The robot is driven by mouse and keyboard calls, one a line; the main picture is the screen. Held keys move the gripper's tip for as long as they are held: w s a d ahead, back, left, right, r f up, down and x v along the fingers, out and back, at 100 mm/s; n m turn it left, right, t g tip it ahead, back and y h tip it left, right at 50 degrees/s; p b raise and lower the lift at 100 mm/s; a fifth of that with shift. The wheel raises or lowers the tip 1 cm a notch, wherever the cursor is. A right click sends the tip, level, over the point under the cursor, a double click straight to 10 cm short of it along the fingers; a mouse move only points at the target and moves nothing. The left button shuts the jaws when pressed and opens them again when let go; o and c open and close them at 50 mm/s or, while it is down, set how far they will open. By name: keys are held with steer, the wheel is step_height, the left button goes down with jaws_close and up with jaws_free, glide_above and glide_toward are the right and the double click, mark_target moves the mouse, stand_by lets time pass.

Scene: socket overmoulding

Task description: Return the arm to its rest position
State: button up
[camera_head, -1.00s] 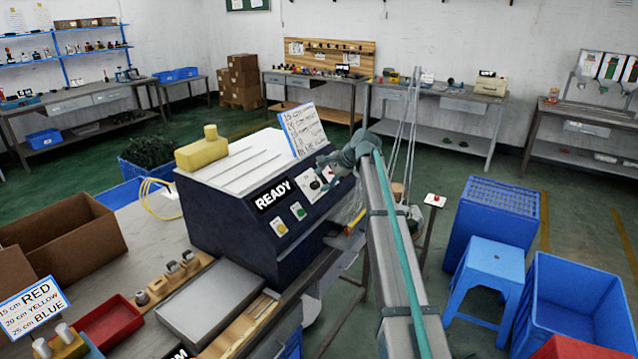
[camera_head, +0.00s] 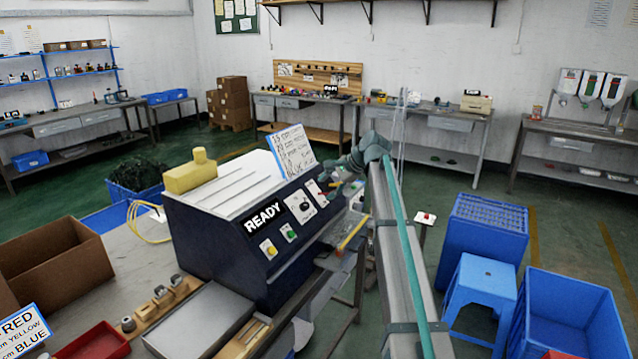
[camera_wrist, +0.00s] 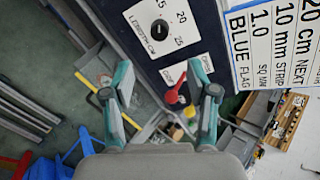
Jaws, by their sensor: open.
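My gripper (camera_wrist: 162,100) shows in the wrist view with its two teal-edged fingers spread apart and nothing between them. Below and beyond the fingers are a red lever (camera_wrist: 175,90) on the machine's panel and the dark floor area. In the head view my arm reaches away along the right side of the dark blue machine (camera_head: 225,235), which carries a READY sign. The arm's far end is bent beside the machine's control panel (camera_head: 303,207).
Blue crates (camera_head: 570,310) and a blue stool (camera_head: 485,275) stand on the floor at right. A cardboard box (camera_head: 60,265) and metal tray (camera_head: 200,322) lie on the left bench.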

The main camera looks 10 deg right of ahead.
steer(key=s+f+n+g+h, duration=0.1)
steer(key=s+f+n+g, duration=0.15)
steer(key=s+f, duration=0.95)
steer(key=s+a+f+n+g+h, duration=0.15)
steer(key=s+f+n, duration=0.35)
steer(key=f, duration=1.2)
steer(key=s+f+n+g+h, duration=0.1)
steer(key=s+f+n+h, duration=0.1)
steer(key=s+f, duration=1)
steer(key=s+a+f+n+g, duration=0.1)
steer(key=s+f, duration=0.6)
steer(key=s, duration=0.7)
steer(key=s+a+f+n+g+h, duration=0.1)
steer(key=s+f+g, duration=0.3)
steer(key=s+f, duration=0.4)
steer(key=s+a+f+n+g, duration=0.2)
steer(key=s+f, duration=0.5)
steer(key=s, duration=1.3)
steer(key=shift+f+h, duration=0.2)
steer(key=shift+h, duration=0.15)
